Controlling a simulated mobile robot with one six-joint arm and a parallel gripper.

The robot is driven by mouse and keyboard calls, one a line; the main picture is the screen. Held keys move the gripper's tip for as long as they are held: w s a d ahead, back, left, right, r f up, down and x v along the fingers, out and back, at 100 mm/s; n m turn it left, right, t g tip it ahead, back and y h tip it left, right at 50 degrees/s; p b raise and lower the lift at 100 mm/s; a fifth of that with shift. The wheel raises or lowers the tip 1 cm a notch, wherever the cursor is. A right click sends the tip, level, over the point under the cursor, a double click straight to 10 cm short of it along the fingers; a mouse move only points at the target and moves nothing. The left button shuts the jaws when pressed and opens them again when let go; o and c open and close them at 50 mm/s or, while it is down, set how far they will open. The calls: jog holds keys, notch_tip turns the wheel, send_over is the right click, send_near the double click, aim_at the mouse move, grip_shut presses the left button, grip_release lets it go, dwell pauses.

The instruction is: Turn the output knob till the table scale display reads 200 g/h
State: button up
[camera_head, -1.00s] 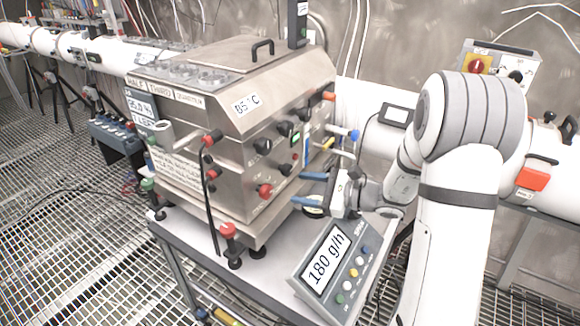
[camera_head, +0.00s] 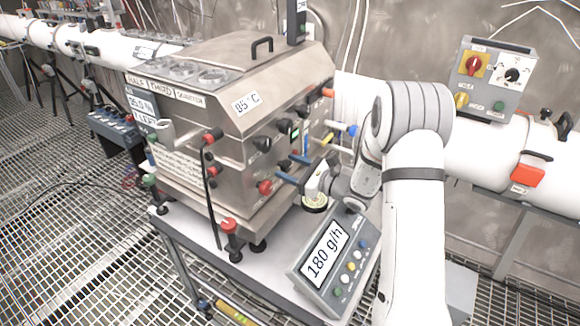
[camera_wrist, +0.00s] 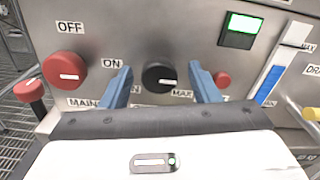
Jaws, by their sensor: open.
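The table scale display (camera_head: 325,250) reads 180 g/h; the scale (camera_head: 338,270) stands on the table in front of the steel machine (camera_head: 225,110). In the wrist view, a black knob (camera_wrist: 159,77) with a white pointer line faces me on the panel. A MAX label is at its lower right and a partly hidden label at its lower left; I cannot read an output label. My gripper (camera_wrist: 162,84) is open, one blue finger on each side of this knob, with gaps visible. In the head view my gripper (camera_head: 294,170) is at the machine's front panel.
A red knob (camera_wrist: 65,70) with OFF and ON labels is left of my fingers. A smaller red knob (camera_wrist: 222,79) is close to the right finger.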

jog(key=c, duration=1)
jog(key=shift+m+b, duration=0.3)
jog(key=shift+r+m, duration=0.1)
jog(key=shift+m, duration=0.6)
jog(key=o, duration=1)
jog(key=b+v, duration=0.2)
jog(key=v, duration=0.5)
jog(key=shift+s+d, duration=0.15)
jog(key=shift+d, duration=0.2)
